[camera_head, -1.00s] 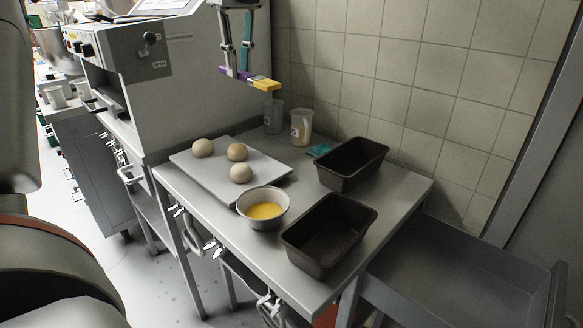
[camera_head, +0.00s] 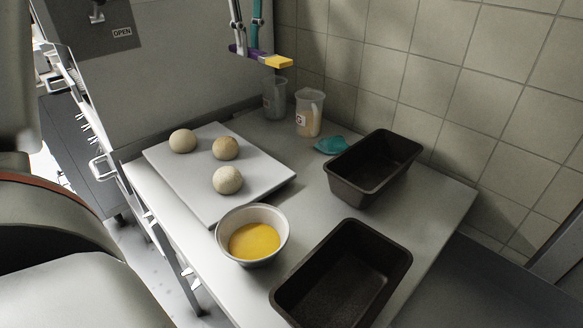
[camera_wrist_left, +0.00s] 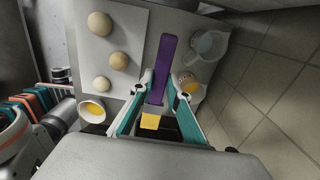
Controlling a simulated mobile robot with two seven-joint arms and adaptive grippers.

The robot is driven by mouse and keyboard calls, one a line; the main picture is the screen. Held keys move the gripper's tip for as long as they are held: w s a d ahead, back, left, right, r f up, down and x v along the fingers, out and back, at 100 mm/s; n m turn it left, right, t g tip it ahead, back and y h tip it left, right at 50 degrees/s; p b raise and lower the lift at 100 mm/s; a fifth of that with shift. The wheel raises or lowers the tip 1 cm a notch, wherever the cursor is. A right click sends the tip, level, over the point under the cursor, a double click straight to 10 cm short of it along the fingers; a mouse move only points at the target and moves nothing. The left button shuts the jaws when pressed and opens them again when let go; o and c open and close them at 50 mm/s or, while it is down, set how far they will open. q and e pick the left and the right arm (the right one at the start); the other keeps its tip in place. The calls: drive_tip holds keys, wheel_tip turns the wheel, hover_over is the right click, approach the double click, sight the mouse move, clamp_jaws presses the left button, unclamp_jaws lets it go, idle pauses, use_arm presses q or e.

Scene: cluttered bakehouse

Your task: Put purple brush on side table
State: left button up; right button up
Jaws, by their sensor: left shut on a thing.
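The purple brush (camera_head: 262,55) with a yellow end is held in the air above the back of a steel table (camera_head: 326,193). My left gripper (camera_head: 246,48) comes down from the top edge and is shut on the brush. In the left wrist view the brush (camera_wrist_left: 166,55) lies between the two fingertips (camera_wrist_left: 160,88), its purple length pointing away and its yellow end near me. I cannot tell whether this steel table is the side table. My right gripper is not in view.
On the table are a tray (camera_head: 203,200) with dough balls, a bowl of yellow liquid (camera_head: 254,240), two dark loaf tins (camera_head: 345,280) (camera_head: 376,170), two clear jugs (camera_head: 309,112) (camera_head: 275,98) and a teal item (camera_head: 331,145). A tiled wall stands behind. A lower grey surface (camera_head: 480,275) lies right.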

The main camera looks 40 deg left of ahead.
use_arm(q)
drive_tip(key=shift+w+a+f, duration=0.1)
drive_tip(key=shift+f, duration=0.1)
drive_tip(key=b, duration=0.2)
hover_over(257, 137)
wheel_tip(257, 137, down, 14)
drive_tip(key=shift+f, duration=0.7)
wheel_tip(257, 137, down, 4)
drive_tip(key=shift+f+b, duration=0.1)
drive_tip(key=shift+b, duration=0.25)
drive_tip(key=shift+f, duration=0.15)
drive_tip(key=o, duration=0.9)
drive_tip(key=shift+o, duration=0.2)
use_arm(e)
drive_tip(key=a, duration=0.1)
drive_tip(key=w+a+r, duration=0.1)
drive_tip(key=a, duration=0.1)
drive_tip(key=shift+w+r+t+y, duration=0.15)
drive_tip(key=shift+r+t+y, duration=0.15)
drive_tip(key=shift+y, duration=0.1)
